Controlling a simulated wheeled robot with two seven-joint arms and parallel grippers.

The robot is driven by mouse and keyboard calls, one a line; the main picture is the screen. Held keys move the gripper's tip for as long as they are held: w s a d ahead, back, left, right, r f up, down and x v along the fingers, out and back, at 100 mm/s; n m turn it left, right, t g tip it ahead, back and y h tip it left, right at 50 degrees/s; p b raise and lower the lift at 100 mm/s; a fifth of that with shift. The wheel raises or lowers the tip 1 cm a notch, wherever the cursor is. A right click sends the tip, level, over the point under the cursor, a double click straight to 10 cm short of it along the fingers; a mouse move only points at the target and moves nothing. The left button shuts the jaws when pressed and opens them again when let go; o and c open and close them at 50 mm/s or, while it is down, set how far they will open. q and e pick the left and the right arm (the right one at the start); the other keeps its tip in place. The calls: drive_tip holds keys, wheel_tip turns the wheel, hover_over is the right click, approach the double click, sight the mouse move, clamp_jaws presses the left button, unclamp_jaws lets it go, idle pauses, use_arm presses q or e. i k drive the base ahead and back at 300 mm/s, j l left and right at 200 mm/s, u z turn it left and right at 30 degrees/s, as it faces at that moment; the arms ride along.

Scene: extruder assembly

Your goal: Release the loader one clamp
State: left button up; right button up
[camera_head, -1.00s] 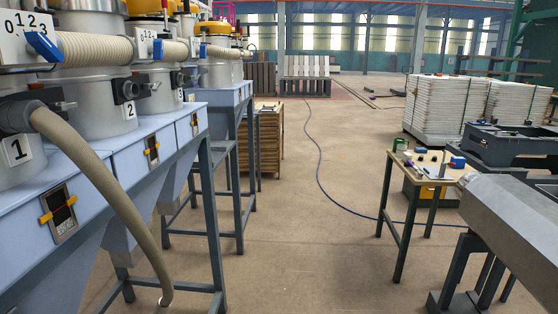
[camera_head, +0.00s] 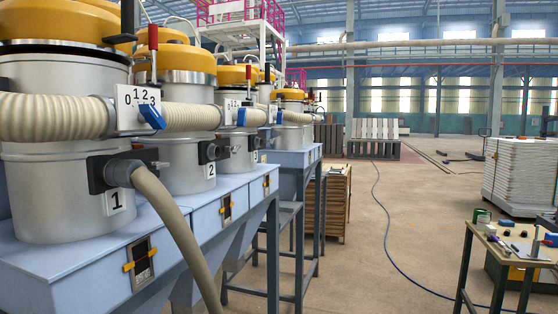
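Loader one (camera_head: 62,190) is the large grey cylinder with the "1" label at the left, under a yellow lid (camera_head: 55,25). A dark upright lever with a black grip (camera_head: 120,38) stands at the right of its lid rim and looks like its clamp. I cannot tell whether the clamp is fastened. A red-handled lever (camera_head: 153,42) stands farther right, by the lid of loader two (camera_head: 190,165). Neither of my grippers is in view.
A ribbed hose (camera_head: 52,117) and a 0-1-2-3 plate with a blue handle (camera_head: 150,117) cross loader one's front. A beige hose (camera_head: 178,225) hangs from its outlet. A small table (camera_head: 510,262) stands at right.

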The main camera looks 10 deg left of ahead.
sight(152, 29)
drive_tip(key=i+j, duration=0.1)
drive_tip(key=i, duration=0.6)
drive_tip(key=u, duration=1.75)
